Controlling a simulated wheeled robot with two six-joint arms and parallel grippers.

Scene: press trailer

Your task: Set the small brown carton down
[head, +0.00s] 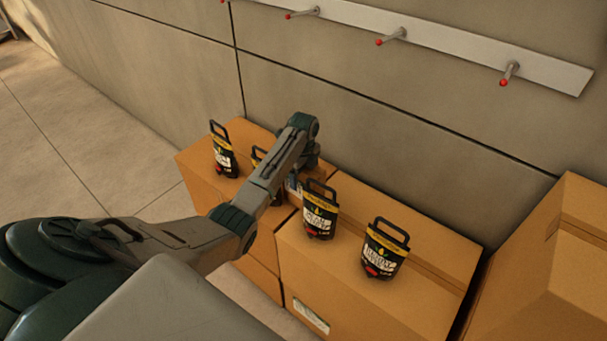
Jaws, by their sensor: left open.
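Several brown cartons stand in a row along the wall, among them a left carton (194,163), a middle carton (423,262) and a taller right carton (550,285). I cannot single out a separate small brown carton. My left gripper (295,184) points down over the cartons, between the left and middle ones. It is open, and my own forearm hides much of it. I see no carton held in it. My right gripper is out of view.
Black handled pouches stand on the cartons: one at the left (222,152), one in the middle (319,211), one at the right (384,250), and one partly behind my arm. A peg rail (440,42) runs along the wall. The floor at left (90,140) is clear.

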